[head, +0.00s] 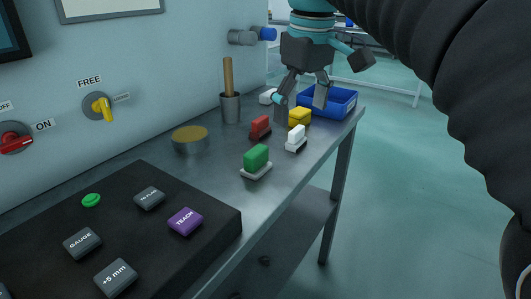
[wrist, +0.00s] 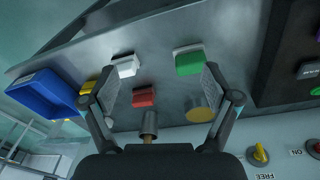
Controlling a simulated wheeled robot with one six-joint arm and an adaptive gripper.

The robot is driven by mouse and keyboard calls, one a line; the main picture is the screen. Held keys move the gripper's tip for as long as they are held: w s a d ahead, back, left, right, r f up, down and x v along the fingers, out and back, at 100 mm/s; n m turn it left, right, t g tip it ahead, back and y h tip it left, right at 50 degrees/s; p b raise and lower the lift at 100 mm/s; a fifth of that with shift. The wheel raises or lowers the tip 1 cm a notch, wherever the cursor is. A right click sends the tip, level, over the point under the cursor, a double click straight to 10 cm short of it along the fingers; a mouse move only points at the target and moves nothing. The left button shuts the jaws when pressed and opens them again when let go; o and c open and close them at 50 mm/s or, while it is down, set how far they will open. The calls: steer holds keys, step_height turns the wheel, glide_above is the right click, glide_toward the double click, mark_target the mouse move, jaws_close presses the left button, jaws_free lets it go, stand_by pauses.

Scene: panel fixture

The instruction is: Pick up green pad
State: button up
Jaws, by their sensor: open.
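The green pad (head: 256,158) is a small green block on a light grey base. It sits on the grey metal bench, in front of the other pads in the head view. In the wrist view the green pad (wrist: 189,62) lies at upper right, just beyond the right fingertip, partly overlapped by that finger. My gripper (head: 305,100) is open and empty above the far part of the bench, over the red, yellow and white pads. In the wrist view my gripper (wrist: 149,88) has its fingers spread wide, with the red pad showing between them.
A red pad (head: 261,127), white pad (head: 296,138) and yellow pad (head: 299,116) stand near the green one. A blue bin (head: 343,101), a cup with a wooden handle (head: 230,105) and a round gold-topped tin (head: 190,139) are around them. A black button panel (head: 130,220) is nearer.

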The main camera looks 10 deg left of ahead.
mark_target(256, 150)
steer(key=a+r+n+g, duration=0.1)
steer(key=a+r+n, duration=0.2)
steer(key=a, duration=0.5)
steer(key=shift+h, duration=0.3)
steer(key=f+b, duration=0.1)
steer(key=f, duration=0.1)
steer(key=f+b, duration=0.1)
steer(key=f, duration=0.2)
steer(key=f+b, duration=0.1)
steer(key=f, duration=0.2)
steer(key=shift+w+d+f, duration=0.15)
steer(key=shift+w+f, duration=0.05)
steer(key=shift+w, duration=0.1)
steer(key=shift+s+a+f+b, duration=0.15)
steer(key=shift+f+b, duration=0.35)
steer(key=shift+f, duration=0.85)
steer(key=shift+s+a+f+b, duration=0.1)
steer(key=shift+f+b, duration=0.35)
steer(key=shift+f, duration=0.9)
steer(key=c, duration=1.2)
